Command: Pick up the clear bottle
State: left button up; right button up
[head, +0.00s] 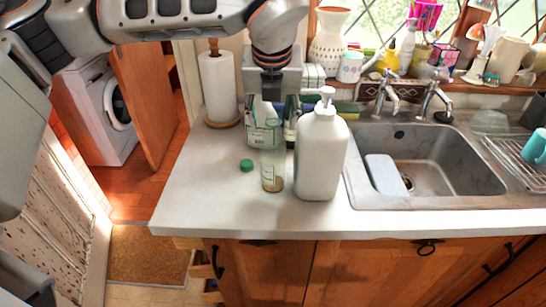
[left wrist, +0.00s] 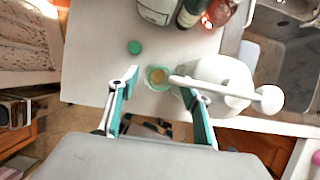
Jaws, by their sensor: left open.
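The clear bottle (head: 272,168) stands upright and uncapped on the white counter, left of a large white pump bottle (head: 320,155). In the left wrist view the clear bottle (left wrist: 157,78) is seen from above, its round mouth between the two finger tips. My left gripper (left wrist: 154,82) is open, with teal finger pads on either side of the bottle's outline. No grip on it shows, and the height gap is hard to judge. In the head view the gripper hangs down above the bottles, its fingers hard to make out. My right gripper is not in view.
The pump bottle's nozzle (left wrist: 190,82) reaches close to the right finger. A green cap (head: 246,165) lies left of the clear bottle. Several labelled bottles (left wrist: 157,10) stand behind. A paper towel roll (head: 218,88) is back left; the sink (head: 440,150) is right. The front-left counter is clear.

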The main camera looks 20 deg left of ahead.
pick_arm(q)
jog(key=shift+w+a+f, duration=0.1)
jog(key=shift+w+f, duration=0.1)
jog(key=shift+f, duration=0.3)
grip_shut()
jog(key=shift+r, duration=0.15)
